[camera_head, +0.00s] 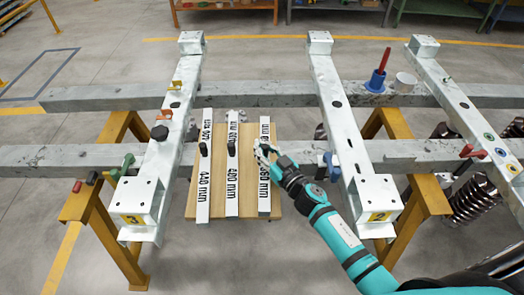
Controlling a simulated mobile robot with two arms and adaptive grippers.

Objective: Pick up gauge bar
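Three pale, flat gauge bars lie side by side on a wooden board (218,228) between the two nearer cross beams. The middle bar (232,206) and the right bar (265,206) also carry mm labels, too small to read surely. The left and middle bars each have a black knob near mid-length. My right gripper (262,150) is over the middle of the right bar, where it hides any knob. Its fingers are too small to show whether they grip anything. My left gripper is out of view.
Grey steel beams form a frame on yellow trestles (420,196). The left cross beam (160,160) and right cross beam (345,140) flank the board. A blue cup with a red handle (376,82) and a white cup (404,83) stand on the rear beam. Coil springs (478,200) lie at right.

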